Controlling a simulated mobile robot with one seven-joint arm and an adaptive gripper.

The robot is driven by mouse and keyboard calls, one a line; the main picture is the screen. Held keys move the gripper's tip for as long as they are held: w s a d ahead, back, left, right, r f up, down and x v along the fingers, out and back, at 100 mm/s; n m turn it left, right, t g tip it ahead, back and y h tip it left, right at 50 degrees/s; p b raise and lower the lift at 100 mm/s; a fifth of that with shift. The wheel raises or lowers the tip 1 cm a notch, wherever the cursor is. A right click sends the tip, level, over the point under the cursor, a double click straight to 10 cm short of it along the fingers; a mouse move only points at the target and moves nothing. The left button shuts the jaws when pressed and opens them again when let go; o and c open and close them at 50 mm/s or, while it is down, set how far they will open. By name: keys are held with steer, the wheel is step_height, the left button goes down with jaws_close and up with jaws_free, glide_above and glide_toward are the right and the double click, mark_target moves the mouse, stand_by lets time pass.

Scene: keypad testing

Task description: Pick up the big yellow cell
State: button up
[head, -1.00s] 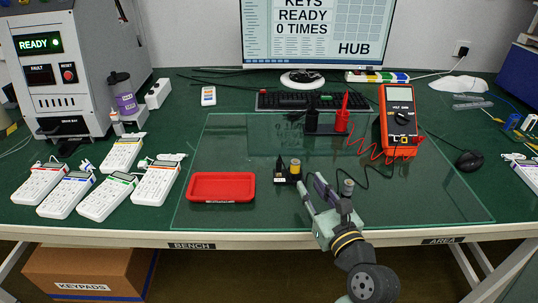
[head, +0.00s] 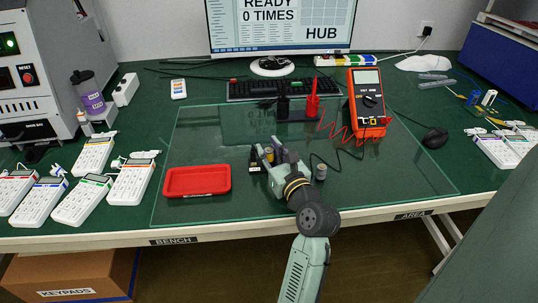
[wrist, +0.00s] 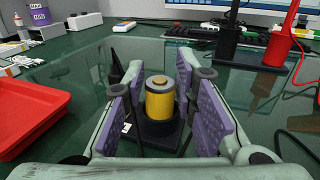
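The big yellow cell (wrist: 159,104) stands upright in a black holder (wrist: 165,143) on the glass mat, with a silver-grey top. In the head view the yellow cell (head: 268,154) is partly hidden by my fingers. My gripper (wrist: 160,85) is open, with its purple-lined fingers on the left and right of the cell. Gaps show between the cell and both finger pads, so it does not look gripped. In the head view my gripper (head: 268,150) reaches over the holder from the front right.
A red tray (head: 197,181) lies left of the holder. Behind are a probe stand (head: 296,110) and an orange multimeter (head: 367,103) with a red coiled lead. Several white keypads (head: 83,201) lie at left.

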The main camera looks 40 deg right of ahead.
jaws_close()
stand_by(0.5)
